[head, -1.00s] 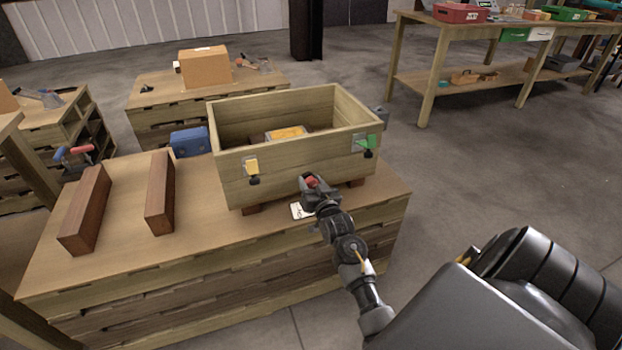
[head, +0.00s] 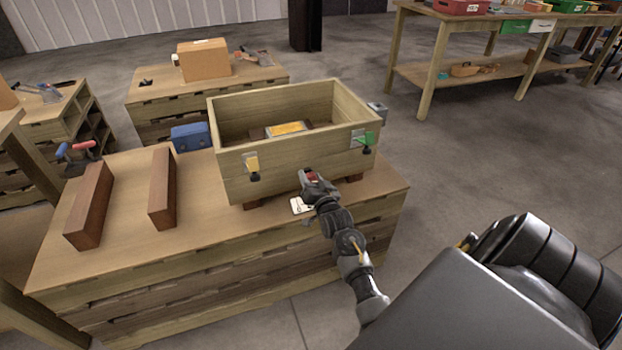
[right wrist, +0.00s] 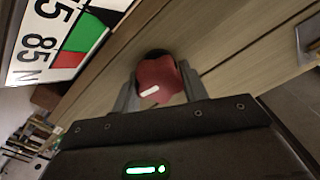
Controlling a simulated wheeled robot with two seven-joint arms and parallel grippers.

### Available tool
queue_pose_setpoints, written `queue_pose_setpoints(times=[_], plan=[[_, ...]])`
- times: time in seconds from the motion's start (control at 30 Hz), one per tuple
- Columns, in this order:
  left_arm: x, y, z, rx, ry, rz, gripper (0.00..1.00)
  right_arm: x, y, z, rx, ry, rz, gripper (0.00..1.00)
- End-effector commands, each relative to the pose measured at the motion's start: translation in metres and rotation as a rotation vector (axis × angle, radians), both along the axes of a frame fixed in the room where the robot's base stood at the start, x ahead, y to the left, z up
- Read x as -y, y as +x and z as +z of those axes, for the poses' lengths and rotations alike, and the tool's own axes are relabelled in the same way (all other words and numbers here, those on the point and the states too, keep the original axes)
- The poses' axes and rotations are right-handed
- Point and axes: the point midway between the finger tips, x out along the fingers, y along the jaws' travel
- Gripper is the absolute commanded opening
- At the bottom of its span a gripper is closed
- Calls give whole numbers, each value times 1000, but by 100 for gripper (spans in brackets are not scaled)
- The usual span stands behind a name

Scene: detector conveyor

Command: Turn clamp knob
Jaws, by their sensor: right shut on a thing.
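The red clamp knob (right wrist: 158,80) has a lobed shape and a white mark on its face. It sits at the front wall of the wooden crate (head: 240,178), and only a bit of its red (head: 311,176) shows in the head view. My right gripper (head: 308,180) is shut on the knob, with one finger on either side of it in the right wrist view (right wrist: 165,95). A white gauge card (right wrist: 60,40) with numbers and green, red and black areas lies beside the knob in that view. My left gripper is not in view.
The crate stands on a wooden bench (head: 130,225). Two brown wooden bars (head: 90,205) lie at the left, and a blue box (head: 190,136) stands behind. Floor at the right is clear.

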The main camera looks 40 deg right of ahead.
Motion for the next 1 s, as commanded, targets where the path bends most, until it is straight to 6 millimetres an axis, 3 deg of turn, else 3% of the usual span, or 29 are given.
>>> queue_pose_setpoints(times=[0.03, 0.17, 0.53, 1.0], plan=[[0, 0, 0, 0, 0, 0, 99, 1, 0, 1, 1, 0, -2, 47], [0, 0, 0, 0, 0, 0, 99, 1, 0, 0, 1, -1, -2, 64], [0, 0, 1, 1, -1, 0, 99, -2, -5, 0, 0, -1, 0, 65], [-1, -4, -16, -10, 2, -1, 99, -29, -84, 0, -1, -1, -1, 65]])
